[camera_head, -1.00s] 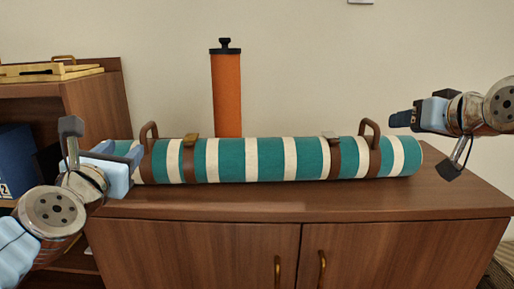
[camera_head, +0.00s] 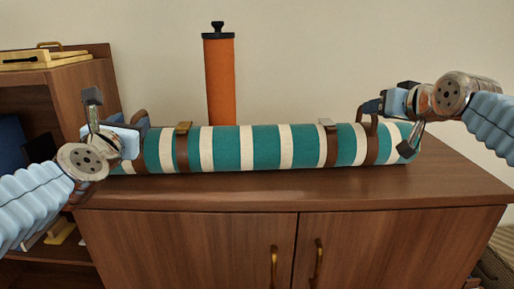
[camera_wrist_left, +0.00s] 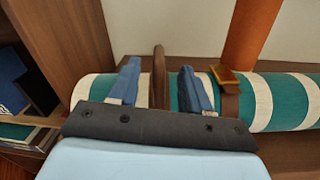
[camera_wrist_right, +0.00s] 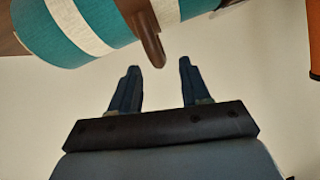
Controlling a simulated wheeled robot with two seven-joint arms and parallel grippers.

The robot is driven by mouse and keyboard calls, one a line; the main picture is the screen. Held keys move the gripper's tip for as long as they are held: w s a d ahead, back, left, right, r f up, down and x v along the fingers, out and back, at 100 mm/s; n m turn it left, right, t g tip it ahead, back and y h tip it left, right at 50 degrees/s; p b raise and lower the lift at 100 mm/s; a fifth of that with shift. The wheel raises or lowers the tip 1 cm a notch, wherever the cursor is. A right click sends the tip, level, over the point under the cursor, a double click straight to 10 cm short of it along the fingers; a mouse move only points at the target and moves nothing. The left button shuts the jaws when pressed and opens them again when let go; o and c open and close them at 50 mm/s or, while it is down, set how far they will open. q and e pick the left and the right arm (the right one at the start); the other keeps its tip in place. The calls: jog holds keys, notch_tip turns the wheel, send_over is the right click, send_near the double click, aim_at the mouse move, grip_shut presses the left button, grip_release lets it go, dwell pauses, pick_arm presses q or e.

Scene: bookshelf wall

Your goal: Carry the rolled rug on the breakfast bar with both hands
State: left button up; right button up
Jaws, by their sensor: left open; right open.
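The rolled rug (camera_head: 270,147), striped teal and white, lies lengthwise on the wooden cabinet top (camera_head: 250,190). It has brown straps with buckles and a brown loop handle near each end. My left gripper (camera_head: 138,124) is open at the left end. In the left wrist view the left handle (camera_wrist_left: 159,75) stands between its two fingers (camera_wrist_left: 160,85), with gaps on both sides. My right gripper (camera_head: 374,106) is open beside the right handle (camera_head: 368,123). In the right wrist view the right handle (camera_wrist_right: 149,38) lies just beyond the fingertips (camera_wrist_right: 157,68).
An orange cylinder with a black top (camera_head: 220,80) stands behind the rug. A wooden shelf (camera_head: 75,80) with a tray (camera_head: 30,59) on top stands at the left. The cabinet top is bare in front of the rug and at the right.

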aim_at(139, 112)
pick_arm(q)
jog(key=w, duration=0.6)
jog(key=shift+a, duration=0.3)
pick_arm(e)
jog(key=x, duration=0.6)
jog(key=shift+w, duration=0.1)
pick_arm(q)
grip_shut()
pick_arm(e)
grip_shut()
jog(key=shift+d, duration=0.1)
pick_arm(q)
jog(key=shift+w+r, duration=0.1)
jog(key=shift+r, duration=0.2)
pick_arm(e)
jog(key=shift+r, duration=0.25)
